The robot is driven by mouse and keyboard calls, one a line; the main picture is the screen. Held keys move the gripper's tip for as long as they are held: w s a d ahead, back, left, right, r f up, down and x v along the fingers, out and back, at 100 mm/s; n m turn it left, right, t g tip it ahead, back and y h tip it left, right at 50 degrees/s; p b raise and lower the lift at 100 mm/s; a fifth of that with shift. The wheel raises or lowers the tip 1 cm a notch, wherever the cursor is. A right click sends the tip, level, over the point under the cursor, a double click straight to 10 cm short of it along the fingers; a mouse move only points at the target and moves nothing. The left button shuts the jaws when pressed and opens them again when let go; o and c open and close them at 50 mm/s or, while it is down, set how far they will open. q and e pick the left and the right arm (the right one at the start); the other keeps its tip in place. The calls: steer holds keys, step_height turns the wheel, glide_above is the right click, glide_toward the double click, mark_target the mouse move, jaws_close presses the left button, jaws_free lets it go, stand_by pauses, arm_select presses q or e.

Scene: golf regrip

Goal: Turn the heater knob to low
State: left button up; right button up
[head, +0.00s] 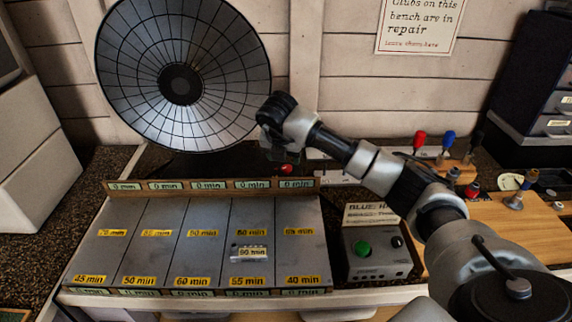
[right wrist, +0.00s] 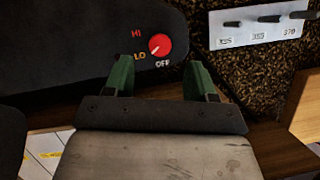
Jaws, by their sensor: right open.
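The heater (head: 180,85) is a round dark ribbed dish standing behind the panel in the head view. Its red knob (right wrist: 160,45) sits on a dark base with HI, LO and OFF marks around it; it also shows in the head view (head: 286,169). The white mark on the knob points to the lower left, close to the LO side. My right gripper (right wrist: 160,66) is open, with its green fingers apart and the knob seen between and just beyond their tips. I see no contact. In the head view its fingers cannot be made out. My left gripper is not in view.
A grey panel (head: 155,235) with yellow minute labels lies in front of the heater. A box (head: 378,260) with a green button stands right of it. A white plate (right wrist: 258,25) with dark pegs is right of the knob. Coloured-handled tools (head: 448,140) stand at the right.

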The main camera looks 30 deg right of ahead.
steer(key=v, duration=0.5)
steer(key=shift+s+r+b, duration=0.1)
steer(key=shift+r+b, duration=0.3)
steer(key=shift+a+f, duration=0.1)
